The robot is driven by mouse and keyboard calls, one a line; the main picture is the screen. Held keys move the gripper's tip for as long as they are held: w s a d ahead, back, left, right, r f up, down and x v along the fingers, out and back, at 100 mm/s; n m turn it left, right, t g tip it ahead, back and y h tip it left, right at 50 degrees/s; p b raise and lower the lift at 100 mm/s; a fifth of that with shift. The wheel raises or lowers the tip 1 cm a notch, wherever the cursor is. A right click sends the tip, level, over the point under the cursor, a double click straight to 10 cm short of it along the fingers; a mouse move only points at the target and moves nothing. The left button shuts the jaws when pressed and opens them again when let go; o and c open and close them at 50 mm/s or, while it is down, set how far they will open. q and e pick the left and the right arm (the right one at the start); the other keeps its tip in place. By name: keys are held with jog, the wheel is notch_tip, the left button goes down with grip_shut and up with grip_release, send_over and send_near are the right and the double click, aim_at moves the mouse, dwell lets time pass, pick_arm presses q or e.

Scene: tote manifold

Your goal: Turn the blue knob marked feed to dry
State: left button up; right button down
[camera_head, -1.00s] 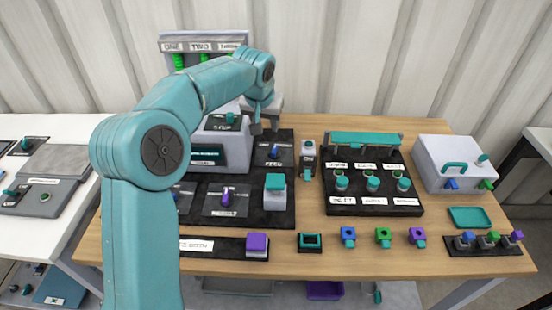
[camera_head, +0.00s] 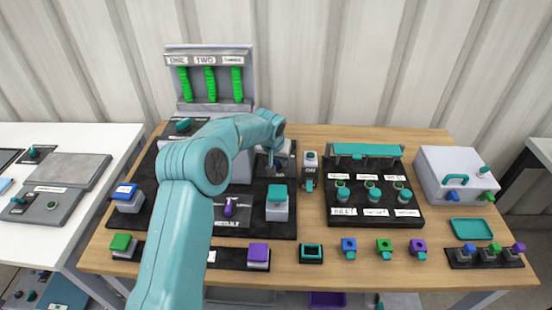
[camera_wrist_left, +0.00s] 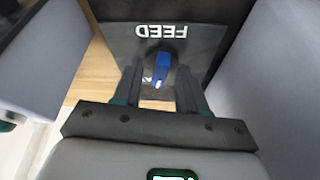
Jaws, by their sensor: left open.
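The blue knob (camera_wrist_left: 158,68) sits on a dark plate whose white FEED label (camera_wrist_left: 161,30) reads upside down in the left wrist view. A white mark shows at the knob's near end. My left gripper (camera_wrist_left: 158,84) is open, with one dark finger on each side of the knob in that view and a gap on both sides. Whether the fingers are down around the knob or still above it, I cannot tell. In the head view my left gripper (camera_head: 271,159) is at the feed plate, and my arm largely hides the knob. My right gripper is not in view.
A grey housing with green columns (camera_head: 210,85) stands behind the arm. A teal-topped block (camera_head: 277,195) and a purple knob (camera_head: 230,207) are in front. A grey unit with a teal knob (camera_head: 309,171) stands close right.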

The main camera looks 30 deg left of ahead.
pick_arm(q)
jog(key=shift+a+f, duration=0.15)
jog(key=shift+f, duration=0.05)
grip_shut()
jog(key=shift+w+d+f+n+g+b, duration=0.15)
jog(key=shift+n+b, duration=0.25)
jog(key=shift+b, duration=0.2)
jog(key=shift+s+d+n+g+b, duration=0.15)
jog(key=shift+n+b, duration=0.25)
jog(key=shift+b, duration=0.2)
jog(key=n+y+b, duration=0.1)
jog(key=n, duration=0.1)
jog(key=shift+w+n+b, duration=0.15)
jog(key=shift+n+b, duration=0.15)
jog(key=shift+b, duration=0.1)
jog(key=shift+w+d+r+n+g+y, duration=0.15)
jog(key=shift+n+g+y, duration=0.4)
jog(key=shift+n, duration=0.55)
jog(key=shift+r+n+g+p, duration=0.1)
jog(key=shift+n+g+p, duration=0.35)
jog(key=shift+n, duration=1.15)
